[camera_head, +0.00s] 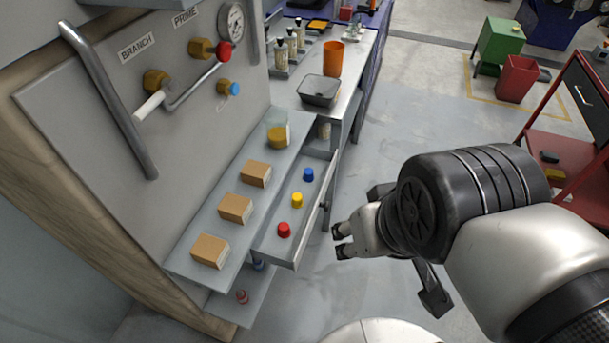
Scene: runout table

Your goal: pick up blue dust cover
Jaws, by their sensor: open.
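The blue dust cover (308,174) is a small blue cap standing in the open drawer (272,243), at its far end. A yellow cap (297,200) and a red cap (284,230) stand in the same drawer, nearer to me. My gripper (339,240) is open and empty, outside the drawer just right of its front panel. It is apart from the blue cover, which lies farther back and to the left. Nothing hides the blue cover.
A grey tray (319,91) and an orange cup (333,59) stand on the table behind.

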